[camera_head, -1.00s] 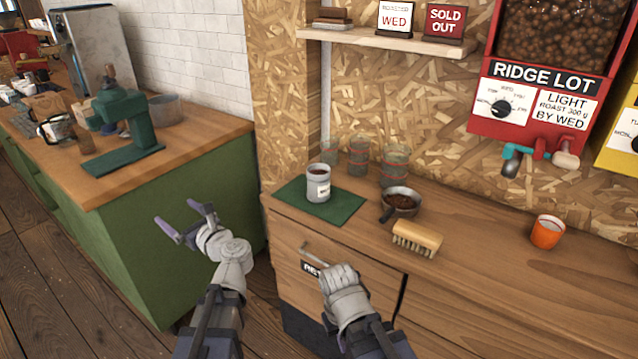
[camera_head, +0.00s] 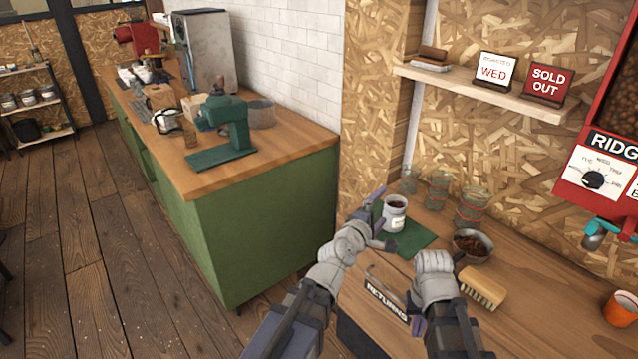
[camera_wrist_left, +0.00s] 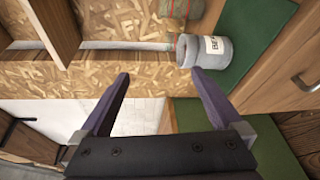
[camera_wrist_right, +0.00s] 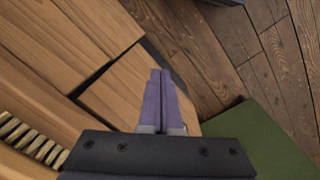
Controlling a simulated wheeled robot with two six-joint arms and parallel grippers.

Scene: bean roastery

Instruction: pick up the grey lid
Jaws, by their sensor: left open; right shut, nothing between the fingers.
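I cannot make out a grey lid in any view. An open grey jar (camera_head: 396,215) with a label and dark contents stands on the green mat (camera_head: 417,238); it also shows in the left wrist view (camera_wrist_left: 207,52). My left gripper (camera_head: 381,219) is open and empty, its fingers beside the jar in the head view; in the left wrist view (camera_wrist_left: 161,74) the jar lies beyond the right fingertip. My right gripper (camera_head: 433,262) is over the front of the wooden counter. Its fingers are shut together and empty in the right wrist view (camera_wrist_right: 160,74).
A dark pan of beans (camera_head: 472,246), a brush (camera_head: 482,288), banded glasses (camera_head: 437,190) and an orange cup (camera_head: 622,307) stand on the wooden counter. A green counter (camera_head: 275,225) at left holds a green press (camera_head: 228,128) and a grey round container (camera_head: 262,113). Open floor lies left.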

